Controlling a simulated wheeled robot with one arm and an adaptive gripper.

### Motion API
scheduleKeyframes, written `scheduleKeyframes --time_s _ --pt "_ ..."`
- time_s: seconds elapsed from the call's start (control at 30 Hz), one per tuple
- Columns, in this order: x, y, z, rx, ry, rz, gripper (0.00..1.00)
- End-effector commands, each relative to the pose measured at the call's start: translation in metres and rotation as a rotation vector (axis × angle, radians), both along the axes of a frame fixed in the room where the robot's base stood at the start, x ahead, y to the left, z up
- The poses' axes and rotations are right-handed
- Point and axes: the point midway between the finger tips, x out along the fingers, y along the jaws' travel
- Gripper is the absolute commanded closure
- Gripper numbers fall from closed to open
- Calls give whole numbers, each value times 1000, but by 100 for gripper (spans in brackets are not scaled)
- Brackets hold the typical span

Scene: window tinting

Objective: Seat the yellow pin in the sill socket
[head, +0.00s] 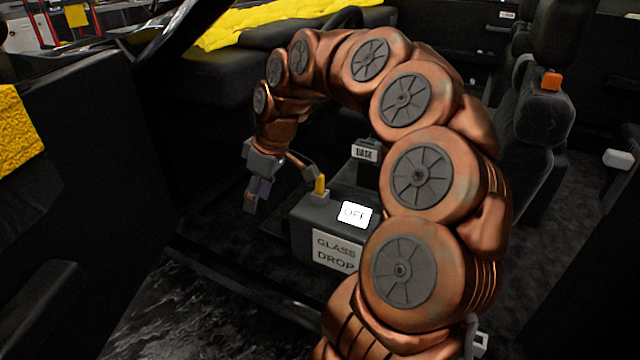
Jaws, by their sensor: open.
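The yellow pin (320,184) stands upright in a small grey block (320,198) on top of a dark box (300,222) labelled "GLASS DROP". I cannot tell whether this block is the sill socket, or how deep the pin sits in it. No other socket can be made out. My gripper (256,200) hangs at the end of my arched arm, to the left of the pin and apart from it. It points down, is open and appears empty. Its fingers are small and dark in this view.
A dark seat (533,110) with an orange block (551,81) is at right. Yellow cloth (275,20) covers the dash. A dark panel is at left.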

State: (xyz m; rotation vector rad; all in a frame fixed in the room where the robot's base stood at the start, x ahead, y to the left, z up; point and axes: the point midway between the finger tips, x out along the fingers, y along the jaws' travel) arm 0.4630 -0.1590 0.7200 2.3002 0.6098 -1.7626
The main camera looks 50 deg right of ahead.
Motion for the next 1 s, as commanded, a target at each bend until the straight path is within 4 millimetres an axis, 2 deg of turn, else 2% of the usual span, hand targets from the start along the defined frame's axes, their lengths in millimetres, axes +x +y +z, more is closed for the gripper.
scheduleKeyframes --time_s 0.03,0.2,0.3,0.4,0.57,1.0 --pt "10 -31 4 2 -31 -23 51" --pt "18 -128 0 -20 -104 -84 51" --pt "11 -170 -7 -36 -124 -116 51" --pt "4 -200 -14 -49 -132 -142 51" --pt "0 -216 -23 -59 -134 -153 51" --pt "14 -215 -57 -59 -137 -153 51"
